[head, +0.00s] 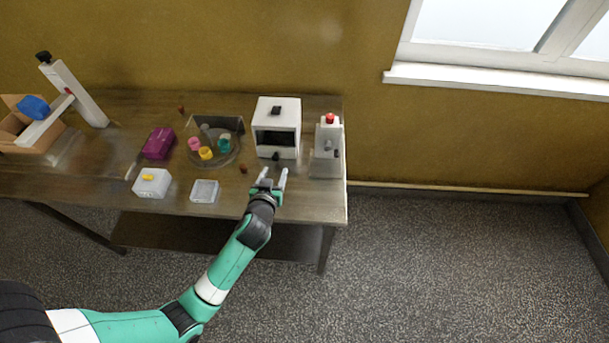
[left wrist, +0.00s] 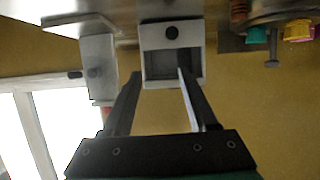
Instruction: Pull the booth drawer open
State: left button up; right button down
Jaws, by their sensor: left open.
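The booth (head: 278,109) is a white box with a dark front opening, standing near the right end of the table. A dark knob (head: 276,156) sits low on its front, where the drawer seems to be; the drawer's outline is too small to tell. My left gripper (head: 273,174) is open and empty just in front of the booth, its fingers pointing at the lower front. In the left wrist view, which looks upside down, the booth front (left wrist: 147,66) and round knob (left wrist: 171,32) lie beyond the spread fingers (left wrist: 156,76). The knob is not between the fingers. My right gripper is not in view.
A grey device with a red button (head: 329,119) stands close to the right of the booth. To the left are a round tray with colored cups (head: 206,153), a purple box (head: 159,143), a white box (head: 152,183) and a clear container (head: 204,191).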

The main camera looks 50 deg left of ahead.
aim_at(275, 158)
pick_arm(q)
jog(key=f, duration=0.1)
jog(key=s+a+f, duration=0.1)
jog(key=f+b, duration=0.1)
jog(key=shift+s+a+g, duration=0.25)
jog(key=shift+s+g, duration=0.05)
jog(key=shift+s, duration=0.1)
jog(key=shift+w, duration=0.1)
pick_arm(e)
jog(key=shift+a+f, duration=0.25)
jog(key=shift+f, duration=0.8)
pick_arm(q)
jog(key=b+x, duration=0.3)
jog(key=x, duration=0.8)
jog(key=shift+w+a, duration=0.2)
jog(key=shift+a, duration=0.05)
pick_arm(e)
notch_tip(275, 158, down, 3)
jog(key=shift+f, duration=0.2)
pick_arm(q)
grip_shut()
